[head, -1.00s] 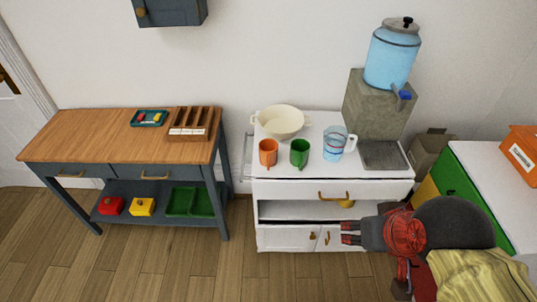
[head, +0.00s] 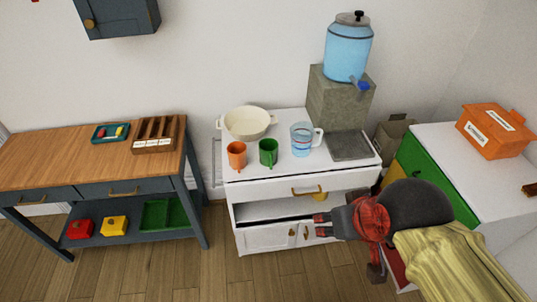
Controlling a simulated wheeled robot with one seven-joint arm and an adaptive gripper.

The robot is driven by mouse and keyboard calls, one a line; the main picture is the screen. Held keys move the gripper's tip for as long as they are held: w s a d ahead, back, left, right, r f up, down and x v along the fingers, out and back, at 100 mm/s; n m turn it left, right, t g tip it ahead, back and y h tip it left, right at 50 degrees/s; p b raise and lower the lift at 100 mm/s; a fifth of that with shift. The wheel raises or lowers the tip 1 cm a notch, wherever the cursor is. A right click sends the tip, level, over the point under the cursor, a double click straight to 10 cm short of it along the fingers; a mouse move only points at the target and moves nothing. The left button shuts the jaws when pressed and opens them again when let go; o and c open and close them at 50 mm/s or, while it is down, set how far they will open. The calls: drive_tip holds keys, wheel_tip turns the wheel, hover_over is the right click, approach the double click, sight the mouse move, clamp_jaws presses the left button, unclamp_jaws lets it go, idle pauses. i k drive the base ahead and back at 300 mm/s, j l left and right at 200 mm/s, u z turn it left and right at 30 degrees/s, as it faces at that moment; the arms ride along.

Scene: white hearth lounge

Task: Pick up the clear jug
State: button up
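The clear jug (head: 301,140) stands upright on the white cabinet top (head: 290,174), with its white handle on the right side. It looks bluish with red marks. My gripper (head: 321,224) is in front of the cabinet, below and apart from the jug, at the level of the open shelf and lower doors. Its fingers point left and show a gap between them, with nothing seen in it.
A green mug (head: 268,153) and an orange mug (head: 237,156) stand left of the jug, with a cream bowl (head: 248,123) behind. A grey tray (head: 350,146) and a stone block (head: 338,103) bearing a blue dispenser (head: 347,52) are at right. A wooden table (head: 70,158) stands left.

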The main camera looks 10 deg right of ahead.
sight(307, 140)
drive_tip(key=i+j+z, duration=0.15)
drive_tip(key=j, duration=0.2)
drive_tip(key=i+j+z, duration=0.1)
drive_tip(key=j, duration=0.25)
drive_tip(key=i+j+z, duration=0.15)
drive_tip(key=j, duration=0.25)
drive_tip(key=i+j+z, duration=0.15)
drive_tip(key=j, duration=0.25)
drive_tip(key=i+j+z, duration=0.1)
drive_tip(key=j, duration=0.3)
